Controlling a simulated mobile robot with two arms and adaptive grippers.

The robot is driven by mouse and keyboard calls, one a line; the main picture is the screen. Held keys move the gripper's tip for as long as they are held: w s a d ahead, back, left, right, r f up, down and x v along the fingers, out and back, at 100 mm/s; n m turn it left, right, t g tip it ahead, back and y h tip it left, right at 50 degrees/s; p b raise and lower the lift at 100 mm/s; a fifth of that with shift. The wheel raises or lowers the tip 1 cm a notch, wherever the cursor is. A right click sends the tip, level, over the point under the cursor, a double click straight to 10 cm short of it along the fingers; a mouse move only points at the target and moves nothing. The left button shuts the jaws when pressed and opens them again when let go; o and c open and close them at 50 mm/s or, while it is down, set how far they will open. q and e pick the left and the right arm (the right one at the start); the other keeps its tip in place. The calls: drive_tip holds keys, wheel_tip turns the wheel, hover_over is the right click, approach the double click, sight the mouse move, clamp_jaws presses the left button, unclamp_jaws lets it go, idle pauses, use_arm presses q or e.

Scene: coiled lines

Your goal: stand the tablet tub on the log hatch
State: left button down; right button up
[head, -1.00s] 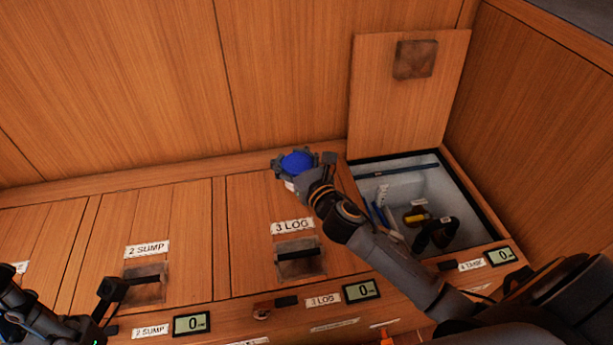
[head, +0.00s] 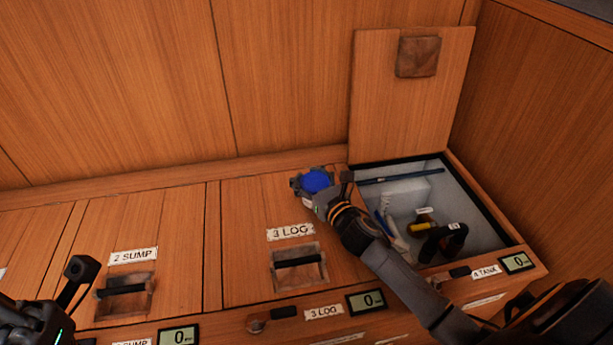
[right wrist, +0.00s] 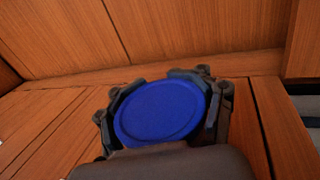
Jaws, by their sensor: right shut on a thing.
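The tablet tub shows as a round blue lid (head: 316,181) with a bit of pale body under it. My right gripper (head: 313,185) is shut around it, at the back of the log hatch (head: 252,208). The blue lid (right wrist: 160,111) faces the camera between both fingers in the right wrist view. I cannot tell whether the tub's base touches the hatch. The hatch is a closed wooden lid with a "3 LOG" label and a recessed dark handle. My left gripper (head: 78,280) is at the lower left near the sump hatch; its jaw state is unclear.
The tank hatch lid (head: 405,110) stands open against the back wall. Its open well (head: 415,195) right of the log hatch holds a pale block, dark fittings and a blue rod. The sump hatch (head: 165,240) is closed. Small displays and levers line the front edge.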

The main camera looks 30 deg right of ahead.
drive_tip(key=shift+f, duration=0.15)
drive_tip(key=o, duration=1.4)
drive_tip(key=shift+o, duration=0.5)
